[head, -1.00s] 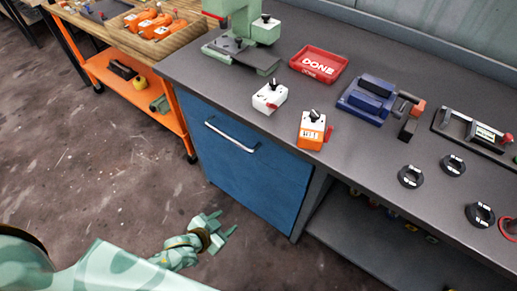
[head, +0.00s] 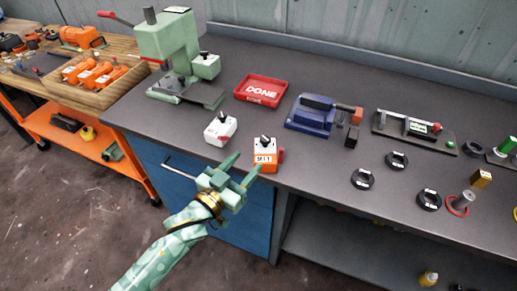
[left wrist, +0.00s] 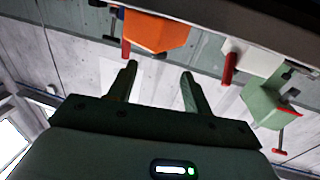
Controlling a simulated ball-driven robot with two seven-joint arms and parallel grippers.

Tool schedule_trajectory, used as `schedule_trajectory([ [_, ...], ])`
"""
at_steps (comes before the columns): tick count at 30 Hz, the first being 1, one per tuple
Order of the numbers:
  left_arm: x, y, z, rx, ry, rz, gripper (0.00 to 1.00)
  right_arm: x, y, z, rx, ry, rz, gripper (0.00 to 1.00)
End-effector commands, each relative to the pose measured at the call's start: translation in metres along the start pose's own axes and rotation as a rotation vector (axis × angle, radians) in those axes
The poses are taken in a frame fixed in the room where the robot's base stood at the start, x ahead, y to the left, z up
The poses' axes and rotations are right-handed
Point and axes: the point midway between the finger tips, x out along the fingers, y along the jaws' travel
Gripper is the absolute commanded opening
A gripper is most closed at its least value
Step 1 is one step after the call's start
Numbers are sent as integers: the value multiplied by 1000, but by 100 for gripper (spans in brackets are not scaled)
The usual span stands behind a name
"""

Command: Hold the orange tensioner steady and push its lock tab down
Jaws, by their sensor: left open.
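The orange tensioner (head: 264,160) stands near the front edge of the grey bench, with a white labelled upper part and a black knob on top. Its red tab (head: 281,156) sits on its right side. In the left wrist view the tensioner's orange body (left wrist: 158,33) shows at the top, with a red tab (left wrist: 126,48) beside it. My left gripper (head: 242,169) is open and empty, its fingers pointing toward the tensioner from the front left. In the head view one fingertip overlaps its lower left; I cannot tell whether they touch. My right gripper is out of view.
A white box (head: 220,130) with a black knob and red tab stands just left of the tensioner. Behind are a red DONE tray (head: 262,90), a blue fixture (head: 312,116) and a green press (head: 170,45). Black rings (head: 362,179) lie to the right.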

Motion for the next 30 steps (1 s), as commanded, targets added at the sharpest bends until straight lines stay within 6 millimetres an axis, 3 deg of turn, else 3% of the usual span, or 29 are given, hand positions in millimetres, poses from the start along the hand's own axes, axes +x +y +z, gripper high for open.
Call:
schedule_trajectory([
  [3,30,0,2,1,2,0,50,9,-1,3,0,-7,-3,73],
  [10,69,0,2,1,-1,-1,50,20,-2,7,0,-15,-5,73],
  [15,82,0,2,1,-2,0,50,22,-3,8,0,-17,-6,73],
  [24,84,0,0,1,-1,0,50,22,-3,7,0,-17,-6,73],
  [30,84,0,0,2,-1,-1,0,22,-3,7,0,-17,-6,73],
])
